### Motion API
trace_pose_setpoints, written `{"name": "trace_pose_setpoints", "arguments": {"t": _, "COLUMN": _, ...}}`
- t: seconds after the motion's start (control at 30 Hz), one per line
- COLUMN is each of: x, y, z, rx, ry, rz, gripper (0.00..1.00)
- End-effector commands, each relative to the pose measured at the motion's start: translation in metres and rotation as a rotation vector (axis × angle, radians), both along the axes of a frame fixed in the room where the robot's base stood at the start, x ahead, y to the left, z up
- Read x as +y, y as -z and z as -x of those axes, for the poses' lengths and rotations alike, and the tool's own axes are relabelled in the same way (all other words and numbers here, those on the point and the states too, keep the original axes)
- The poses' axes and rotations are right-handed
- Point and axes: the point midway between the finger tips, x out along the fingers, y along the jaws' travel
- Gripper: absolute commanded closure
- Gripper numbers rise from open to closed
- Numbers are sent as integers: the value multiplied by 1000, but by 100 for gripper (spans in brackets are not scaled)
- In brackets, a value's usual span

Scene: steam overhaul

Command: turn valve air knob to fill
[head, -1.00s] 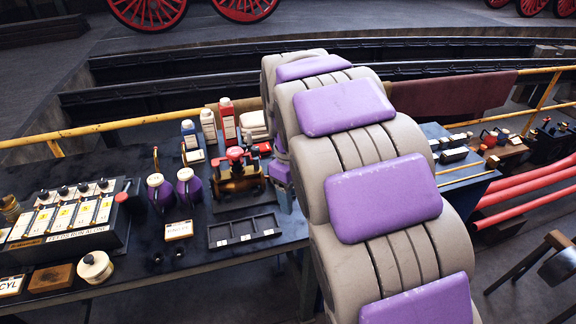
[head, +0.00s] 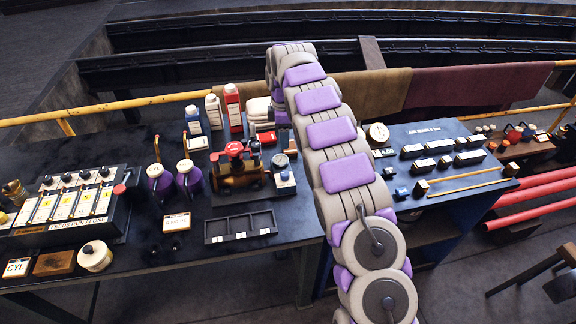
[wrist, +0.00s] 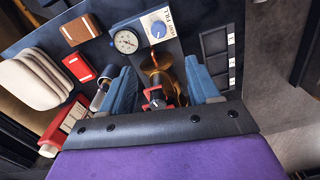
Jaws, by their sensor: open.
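The air knob (wrist: 158,29) is a small blue round knob on a white plate with "FILL" printed on it, next to a round white gauge (wrist: 126,41) in the wrist view. In the head view the gauge (head: 280,160) and the small knob panel (head: 286,182) stand right of the brass valve body (head: 238,178). My gripper (wrist: 162,76) is open. Its two blue fingers straddle the brass and red valve parts in the picture; the knob lies beyond the fingertips, apart from them. I cannot tell which way the knob points. In the head view the fingers are not clearly visible.
Bottles (head: 233,107) and folded pale cloths (head: 258,110) stand behind the valve. Two purple oil cans (head: 188,181) stand left of it, and a black divided tray (head: 241,226) lies in front. A yellow rail (head: 120,110) runs along the back.

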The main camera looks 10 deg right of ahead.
Motion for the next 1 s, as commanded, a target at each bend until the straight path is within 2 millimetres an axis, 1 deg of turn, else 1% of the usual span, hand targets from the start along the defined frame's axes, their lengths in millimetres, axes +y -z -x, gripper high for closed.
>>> {"name": "trace_pose_setpoints", "arguments": {"t": 0.13, "x": 1, "y": 6, "z": -3, "rx": -2, "ry": -15, "rz": -4, "gripper": 39}}
{"name": "trace_pose_setpoints", "arguments": {"t": 0.27, "x": 1, "y": 23, "z": -3, "rx": 0, "ry": -14, "rz": -3, "gripper": 39}}
{"name": "trace_pose_setpoints", "arguments": {"t": 0.8, "x": 0, "y": 130, "z": -1, "rx": 4, "ry": -12, "rz": -4, "gripper": 39}}
{"name": "trace_pose_setpoints", "arguments": {"t": 1.0, "x": 0, "y": 160, "z": -2, "rx": 2, "ry": -12, "rz": -3, "gripper": 39}}
